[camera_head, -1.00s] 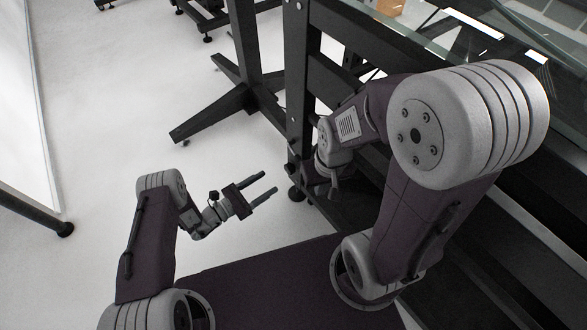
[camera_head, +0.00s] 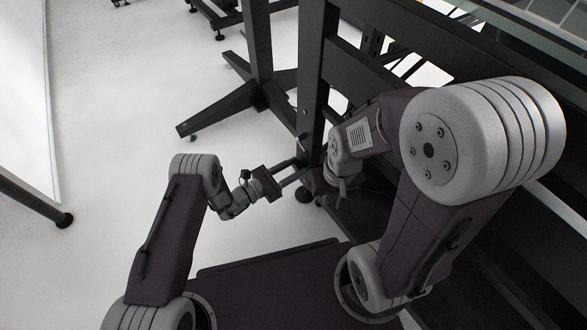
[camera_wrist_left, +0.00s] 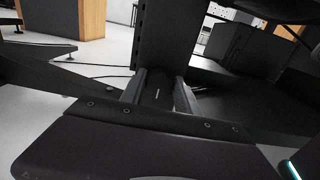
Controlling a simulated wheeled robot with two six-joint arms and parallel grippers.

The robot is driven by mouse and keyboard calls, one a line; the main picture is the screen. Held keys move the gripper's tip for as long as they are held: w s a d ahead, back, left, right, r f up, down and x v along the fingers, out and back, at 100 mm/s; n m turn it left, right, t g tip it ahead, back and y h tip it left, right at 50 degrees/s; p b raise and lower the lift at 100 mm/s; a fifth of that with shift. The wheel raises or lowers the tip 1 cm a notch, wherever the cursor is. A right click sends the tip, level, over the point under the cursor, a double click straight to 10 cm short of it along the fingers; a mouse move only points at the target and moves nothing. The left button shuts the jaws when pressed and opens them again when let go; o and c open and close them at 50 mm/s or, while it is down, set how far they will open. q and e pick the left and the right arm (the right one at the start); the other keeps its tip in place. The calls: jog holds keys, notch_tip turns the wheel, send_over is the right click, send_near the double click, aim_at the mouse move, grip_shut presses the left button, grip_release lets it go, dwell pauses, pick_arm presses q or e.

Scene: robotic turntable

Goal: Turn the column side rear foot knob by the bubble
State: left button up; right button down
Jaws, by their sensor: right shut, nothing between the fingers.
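The foot knob (camera_head: 305,195) is a small dark round foot on the white floor at the base of a black upright post (camera_head: 314,90). My left gripper (camera_head: 300,168) is open, its two fingers pointing at the lower post just above the foot. In the left wrist view the fingers (camera_wrist_left: 158,90) stand apart with the dark post (camera_wrist_left: 165,35) in front and nothing clearly gripped. Whether they touch it I cannot tell. My right gripper (camera_head: 345,192) is shut beside the post, partly hidden by its own wrist. I see no bubble level.
A black splayed-leg stand (camera_head: 255,90) is behind the post. Black frame beams (camera_head: 375,55) run to the right, close to my right arm. Another dark leg (camera_head: 40,205) stands at the far left. The white floor (camera_head: 110,130) between is clear.

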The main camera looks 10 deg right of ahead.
pick_arm(q)
grip_shut()
